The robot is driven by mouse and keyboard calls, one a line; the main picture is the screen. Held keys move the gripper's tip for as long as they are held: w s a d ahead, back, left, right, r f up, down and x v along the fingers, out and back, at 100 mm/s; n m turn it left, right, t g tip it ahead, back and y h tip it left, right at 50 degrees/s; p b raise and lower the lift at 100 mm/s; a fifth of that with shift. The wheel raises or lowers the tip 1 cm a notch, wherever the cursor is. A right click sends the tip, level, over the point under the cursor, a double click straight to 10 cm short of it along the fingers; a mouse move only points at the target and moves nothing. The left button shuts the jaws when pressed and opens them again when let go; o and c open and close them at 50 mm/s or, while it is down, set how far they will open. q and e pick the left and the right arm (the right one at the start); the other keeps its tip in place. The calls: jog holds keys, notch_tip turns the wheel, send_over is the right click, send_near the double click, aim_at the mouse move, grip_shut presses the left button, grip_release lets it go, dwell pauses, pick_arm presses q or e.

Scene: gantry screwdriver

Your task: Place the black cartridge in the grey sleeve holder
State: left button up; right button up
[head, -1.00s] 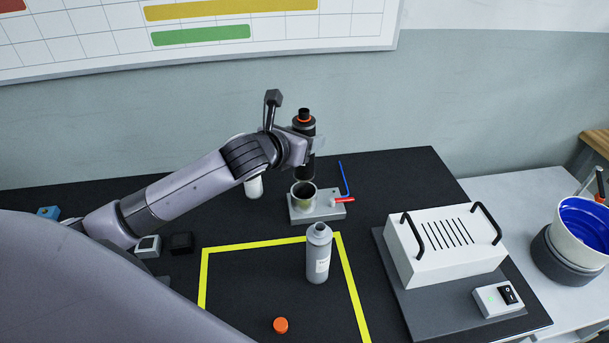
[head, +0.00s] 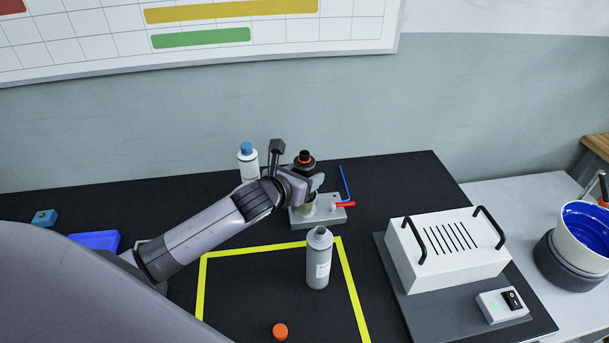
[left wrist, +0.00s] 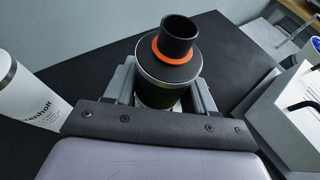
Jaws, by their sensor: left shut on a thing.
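The black cartridge (head: 305,159) stands roughly upright, with a narrow black top and an orange ring. It also fills the middle of the left wrist view (left wrist: 166,72). My left gripper (head: 308,190) is shut on it, one finger on each side. The grey sleeve holder (head: 331,214), a flat block with a red handle and a blue rod, lies directly below. The gripper hides most of its sleeve and the cartridge's lower end, so I cannot tell how deep the cartridge sits. My right gripper is not in view.
A white bottle with a blue cap (head: 247,163) stands close behind my left arm. A grey bottle (head: 318,262) stands in front of the holder, at the yellow tape outline (head: 203,285). An orange cap (head: 280,331) lies inside. A white vented box (head: 450,250) is at right.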

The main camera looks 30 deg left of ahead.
pick_arm(q)
jog(key=o, duration=1.3)
jog(key=shift+f, duration=0.1)
jog(key=shift+o, duration=0.2)
jog(key=v, duration=1.2)
jog(key=shift+p, duration=0.3)
jog(key=shift+s, duration=0.1)
